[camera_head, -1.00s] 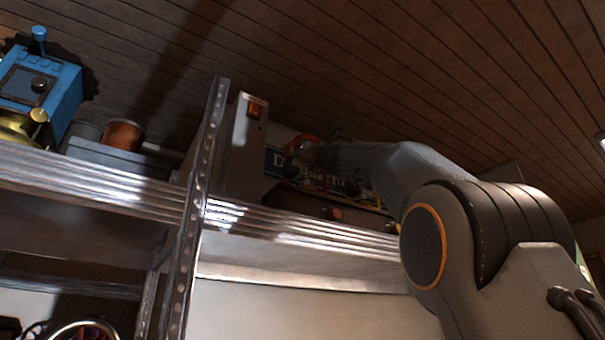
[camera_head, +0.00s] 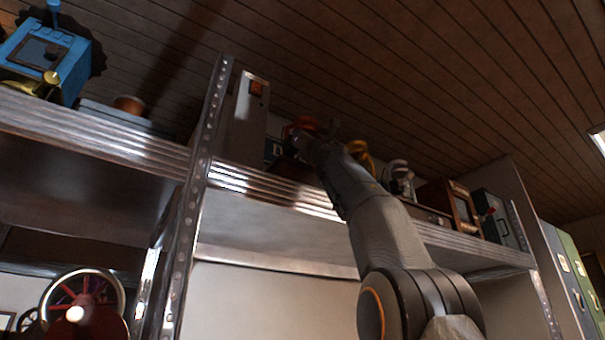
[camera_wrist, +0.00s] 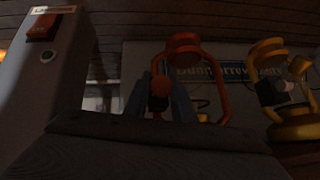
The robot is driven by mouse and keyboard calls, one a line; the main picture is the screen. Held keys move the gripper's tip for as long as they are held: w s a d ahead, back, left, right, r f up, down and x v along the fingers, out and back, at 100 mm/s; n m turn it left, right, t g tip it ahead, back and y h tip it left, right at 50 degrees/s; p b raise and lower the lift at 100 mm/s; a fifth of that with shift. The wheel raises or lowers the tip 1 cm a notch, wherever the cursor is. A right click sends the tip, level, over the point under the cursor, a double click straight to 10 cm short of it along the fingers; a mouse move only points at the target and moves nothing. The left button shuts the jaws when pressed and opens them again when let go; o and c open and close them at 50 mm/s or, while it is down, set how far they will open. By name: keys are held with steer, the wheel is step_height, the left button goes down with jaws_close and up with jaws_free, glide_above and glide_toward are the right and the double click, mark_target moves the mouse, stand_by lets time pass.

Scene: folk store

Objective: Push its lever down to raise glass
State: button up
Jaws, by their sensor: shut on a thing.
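No glass can be made out in the dark picture. In the head view, my gripper (camera_head: 308,143) is at the shelf, with the red-orange frame (camera_head: 301,124) just behind it. My arm hides the knob there.
A grey box with an orange switch (camera_head: 256,88) stands close on the left. A yellow ringed device (camera_wrist: 293,125) stands close on the right. The metal shelf (camera_head: 275,195) has an upright post (camera_head: 205,150). A blue machine (camera_head: 45,60) sits further left.

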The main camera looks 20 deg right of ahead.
steer(key=shift+w+f, duration=0.1)
steer(key=shift+f, duration=0.05)
steer(key=o, duration=1.1)
steer(key=shift+c, duration=0.2)
steer(key=a+b+v, duration=0.1)
steer(key=b+v, duration=0.6)
steer(key=b, duration=0.2)
steer(key=shift+s+d+f+b, duration=0.3)
steer(key=shift+d+b, duration=0.1)
steer(key=shift+d, duration=0.15)
